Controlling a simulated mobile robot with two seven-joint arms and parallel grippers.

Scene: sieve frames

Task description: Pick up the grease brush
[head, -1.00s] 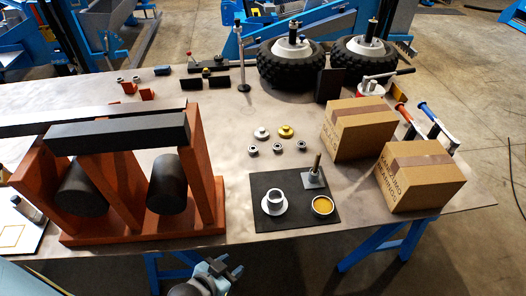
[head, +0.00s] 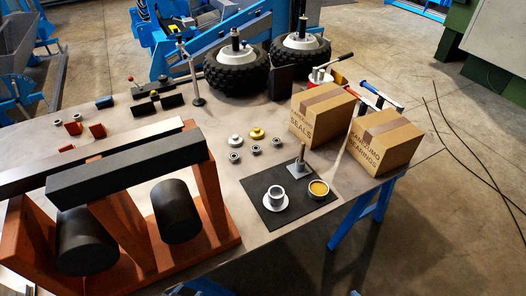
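The grease brush (head: 302,153) appears to be the upright thing with a thin wooden handle. It stands in a small grey square-based holder (head: 298,171) at the back of a black mat (head: 262,184) on the table; its lower end is hidden. A round tin of yellow-brown grease (head: 318,189) sits to its right front. Neither gripper can be made out, and nothing touches the brush. Small blue parts at the bottom edge are too cropped to identify.
An orange stand (head: 215,205) with black rollers fills the left front of the table (head: 222,262). Two cardboard boxes (head: 384,142) stand right of the mat. Several small rings and two wheels (head: 238,72) lie behind. Bare table shows around the mat.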

